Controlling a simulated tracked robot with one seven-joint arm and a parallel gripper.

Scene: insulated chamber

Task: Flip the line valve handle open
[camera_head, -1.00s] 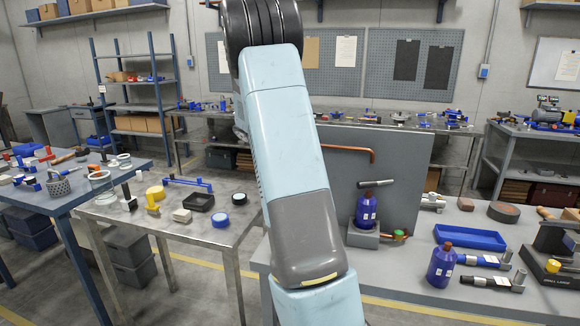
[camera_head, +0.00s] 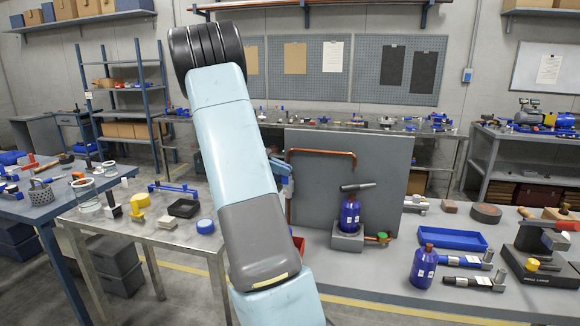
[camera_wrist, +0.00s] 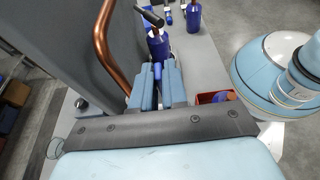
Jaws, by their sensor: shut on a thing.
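A copper pipe (camera_head: 322,152) bends along the grey upright panel (camera_head: 385,165); it also shows in the wrist view (camera_wrist: 104,48). My gripper (camera_wrist: 158,78) is beside the pipe's lower part, its two light blue fingers close together. A narrow darker blue piece, seemingly the line valve handle (camera_wrist: 157,72), lies between the fingers. The valve body is hidden behind the fingers and wrist. In the head view my gripper (camera_head: 282,172) shows in part at the panel's left side, behind my arm.
A blue bottle (camera_head: 349,214) stands on a grey block before the panel, with a dark-handled tool above it. A steel table (camera_head: 150,235) with small parts stands left.

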